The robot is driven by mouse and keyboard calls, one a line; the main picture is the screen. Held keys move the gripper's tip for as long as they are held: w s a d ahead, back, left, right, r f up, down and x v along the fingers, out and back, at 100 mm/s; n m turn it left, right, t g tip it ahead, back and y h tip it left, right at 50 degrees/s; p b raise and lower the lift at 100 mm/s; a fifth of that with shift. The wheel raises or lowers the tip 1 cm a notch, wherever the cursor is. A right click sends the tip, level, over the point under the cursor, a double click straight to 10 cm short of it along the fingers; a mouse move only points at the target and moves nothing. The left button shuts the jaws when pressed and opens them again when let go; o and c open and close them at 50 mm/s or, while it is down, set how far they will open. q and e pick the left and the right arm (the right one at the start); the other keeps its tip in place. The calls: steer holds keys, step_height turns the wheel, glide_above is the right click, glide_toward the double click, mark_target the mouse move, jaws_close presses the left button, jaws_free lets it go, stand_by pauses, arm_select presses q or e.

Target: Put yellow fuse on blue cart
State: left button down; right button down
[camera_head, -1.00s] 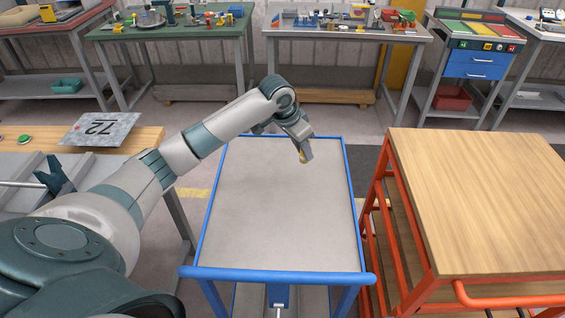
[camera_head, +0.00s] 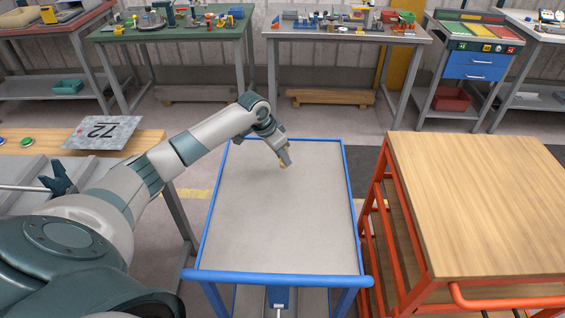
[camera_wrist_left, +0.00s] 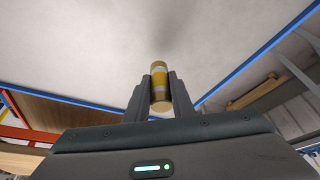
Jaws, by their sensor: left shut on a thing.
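The yellow fuse (camera_wrist_left: 160,88) is a small cylinder with a yellow band and brass-coloured ends. My left gripper (camera_wrist_left: 159,92) is shut on it, one finger on each side. In the head view my left gripper (camera_head: 286,162) points down over the far half of the blue cart (camera_head: 285,215), and only a small brass-coloured bit of the fuse (camera_head: 283,165) shows at its tips. The cart has a grey top with blue rails. I cannot tell from the head view how far the fuse is above the top. My right gripper is not in view.
The cart top is bare. An orange cart with a wooden top (camera_head: 480,200) stands close on the right. A wooden-edged bench with a plate marked 72 (camera_head: 101,132) is on the left. Cluttered workbenches (camera_head: 345,30) line the back wall.

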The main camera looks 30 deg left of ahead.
mark_target(282, 166)
arm_select(q)
step_height(282, 166, down, 3)
steer(key=shift+r+p, duration=0.1)
steer(key=shift+p, duration=0.35)
steer(key=shift+f, duration=0.2)
steer(key=shift+f, duration=0.1)
steer(key=c, duration=1.5)
jaws_free()
